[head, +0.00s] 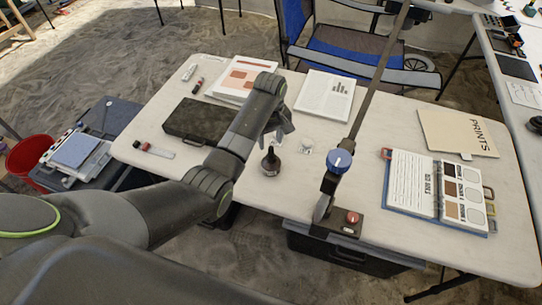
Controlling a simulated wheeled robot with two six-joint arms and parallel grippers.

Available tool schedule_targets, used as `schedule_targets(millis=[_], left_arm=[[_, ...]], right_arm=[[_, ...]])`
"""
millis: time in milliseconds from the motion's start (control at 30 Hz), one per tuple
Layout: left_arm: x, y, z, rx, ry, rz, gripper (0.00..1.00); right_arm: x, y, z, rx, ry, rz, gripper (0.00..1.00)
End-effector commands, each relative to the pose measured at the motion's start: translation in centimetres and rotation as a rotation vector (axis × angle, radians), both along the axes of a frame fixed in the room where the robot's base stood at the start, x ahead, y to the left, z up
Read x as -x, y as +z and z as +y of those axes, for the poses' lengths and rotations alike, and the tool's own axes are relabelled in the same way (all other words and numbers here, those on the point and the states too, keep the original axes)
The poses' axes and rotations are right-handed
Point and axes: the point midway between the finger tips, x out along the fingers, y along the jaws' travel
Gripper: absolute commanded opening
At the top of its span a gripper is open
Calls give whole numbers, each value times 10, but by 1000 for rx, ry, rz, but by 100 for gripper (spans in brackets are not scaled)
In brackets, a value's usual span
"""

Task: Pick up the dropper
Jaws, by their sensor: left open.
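A small dark bottle with a narrow upright top, which looks like the dropper (270,165), stands on the white table (400,240) near its front edge. My left gripper (279,138) comes in from the left, open and pointing down, just above and beside the top of the dropper. I cannot tell whether a finger touches it. Nothing shows between the fingers. My right gripper is not in view.
A small clear object (306,146) lies right of the dropper. A metal stand with a blue knob (339,161) rises further right. A black case (197,122), a capped tube (153,150), paper stacks (325,96), a folder (457,132) and an open binder (412,184) lie around.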

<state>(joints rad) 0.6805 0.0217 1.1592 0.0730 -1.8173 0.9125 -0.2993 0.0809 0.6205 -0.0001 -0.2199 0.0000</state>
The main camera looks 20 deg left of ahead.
Motion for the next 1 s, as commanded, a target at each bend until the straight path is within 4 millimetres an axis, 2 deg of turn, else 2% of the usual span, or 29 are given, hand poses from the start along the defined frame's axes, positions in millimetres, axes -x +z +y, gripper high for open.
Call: schedule_targets(millis=[167,500,833,867,1000], left_arm=[[0,-9,0,0,-1,1,42],[-1,-50,-1,0,-1,1,42],[-2,-57,-1,0,-1,-1,42],[-2,-57,-1,0,-1,-1,41],[-2,-57,-1,0,0,-1,23]], right_arm=[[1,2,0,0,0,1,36],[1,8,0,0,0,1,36],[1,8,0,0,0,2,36],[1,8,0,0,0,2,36],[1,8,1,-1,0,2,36]])
